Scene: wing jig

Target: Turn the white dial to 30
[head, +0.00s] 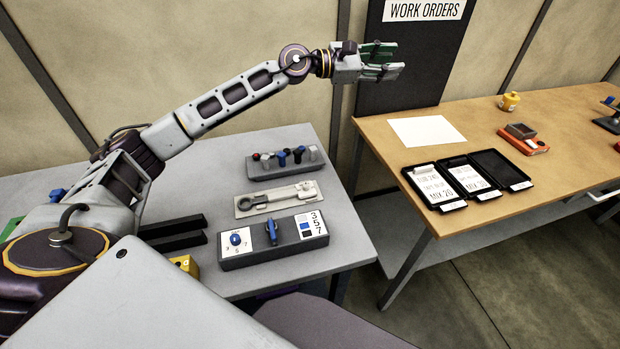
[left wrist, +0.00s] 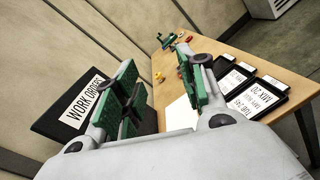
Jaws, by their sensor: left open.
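A grey control box (head: 268,260) lies on the grey table. On its left end is a white dial plate (head: 236,243) with a blue knob and small numbers around it. The numbers are too small to read surely, so I cannot tell the dial's setting. My left gripper (head: 386,60) is raised in front of the dark "WORK ORDERS" board, far above and to the right of the box. Its green-padded fingers (left wrist: 165,95) are apart, with nothing between them. The left wrist view does not show the box. My right gripper is not in view.
Behind the box lie a light plate with a wrench-like part (head: 278,198) and a block with several knobs (head: 286,160). Dark bars (head: 172,232) lie to its left. A wooden table (head: 390,158) at right holds black card trays (head: 468,180) and a paper sheet (head: 428,131).

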